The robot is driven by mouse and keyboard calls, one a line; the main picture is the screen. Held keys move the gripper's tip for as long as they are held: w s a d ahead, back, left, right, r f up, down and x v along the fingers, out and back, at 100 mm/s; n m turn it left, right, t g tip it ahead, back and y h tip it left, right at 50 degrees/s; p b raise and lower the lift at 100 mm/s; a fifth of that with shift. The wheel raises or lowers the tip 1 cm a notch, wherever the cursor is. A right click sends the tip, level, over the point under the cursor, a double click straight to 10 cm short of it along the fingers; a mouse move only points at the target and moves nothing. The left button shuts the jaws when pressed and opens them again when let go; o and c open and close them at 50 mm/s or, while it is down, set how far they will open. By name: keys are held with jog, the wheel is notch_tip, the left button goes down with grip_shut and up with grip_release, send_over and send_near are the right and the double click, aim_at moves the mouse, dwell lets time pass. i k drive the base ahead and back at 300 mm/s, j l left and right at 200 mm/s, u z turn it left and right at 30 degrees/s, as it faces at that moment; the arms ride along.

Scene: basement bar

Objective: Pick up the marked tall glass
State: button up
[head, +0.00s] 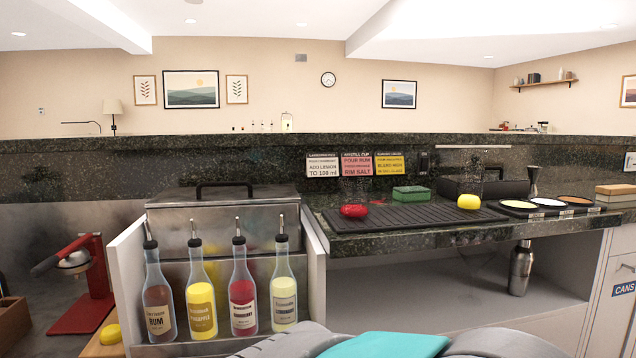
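I cannot make out a marked tall glass in the head view. A small pale yellowish vessel (287,122) stands on the far ledge behind the bar; it is too small to tell whether it is a glass. My gripper is not in view. Only grey and teal parts, probably of my own body, show at the bottom edge.
Bottles of rum (158,300), yellow (201,304), red (242,301) and pale yellow mix (284,299) stand in a front rack. A black bar mat (410,217) carries a red item (354,211) and a yellow item (468,202). A steel shaker (520,270) stands below the counter.

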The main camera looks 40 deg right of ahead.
aim_at(472, 166)
jog(key=z, duration=2.15)
jog(key=i+l, duration=0.1)
jog(key=l, duration=0.6)
jog(key=i+l, duration=0.15)
jog(key=l, duration=0.2)
jog(key=u, duration=0.05)
